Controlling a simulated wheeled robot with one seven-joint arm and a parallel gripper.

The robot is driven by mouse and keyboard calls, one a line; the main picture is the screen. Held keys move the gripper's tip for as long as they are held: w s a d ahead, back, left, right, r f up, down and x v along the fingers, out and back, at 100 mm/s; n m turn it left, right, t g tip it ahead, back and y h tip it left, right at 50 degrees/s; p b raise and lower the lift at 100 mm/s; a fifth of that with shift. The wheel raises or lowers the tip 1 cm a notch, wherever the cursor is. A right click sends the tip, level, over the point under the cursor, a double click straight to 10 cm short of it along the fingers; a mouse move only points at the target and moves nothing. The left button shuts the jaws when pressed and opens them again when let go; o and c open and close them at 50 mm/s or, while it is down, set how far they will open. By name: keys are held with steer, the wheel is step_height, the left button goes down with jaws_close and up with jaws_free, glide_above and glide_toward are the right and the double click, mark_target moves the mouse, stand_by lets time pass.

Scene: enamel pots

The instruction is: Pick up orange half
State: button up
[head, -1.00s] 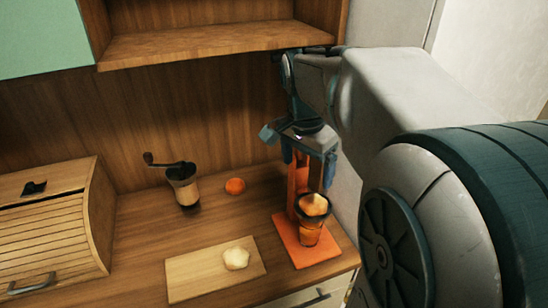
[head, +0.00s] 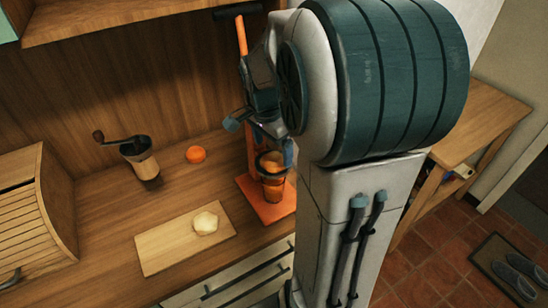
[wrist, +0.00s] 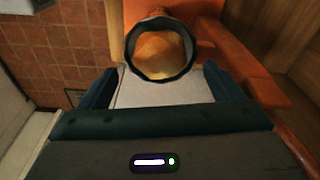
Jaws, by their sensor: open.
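A piece of orange (head: 273,163) sits in the dark round holder of the orange juicer (head: 250,195) at the back right of the counter. In the wrist view this orange piece (wrist: 158,55) shows inside the dark ring, just beyond my fingertips. My gripper (head: 262,136) is in front of the juicer's upper part, close above the holder. In the wrist view my gripper (wrist: 163,74) is open and empty, its two blue fingers apart on either side. My arm hides part of the juicer in the head view.
A cutting board (head: 165,250) with a pale round piece (head: 205,222) lies left of the juicer. An orange (head: 196,154) and a hand grinder (head: 140,158) stand behind it. A roll-front wooden box (head: 35,215) is at the left. A shelf (head: 110,15) hangs above.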

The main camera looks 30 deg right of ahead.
mark_target(273, 154)
steer(key=f, duration=0.3)
steer(key=shift+w+d+f, duration=0.1)
steer(key=shift+d+f, duration=0.1)
steer(key=shift+d, duration=0.05)
steer(key=shift+c, duration=0.4)
steer(key=c, duration=1.1)
steer(key=shift+r, duration=0.1)
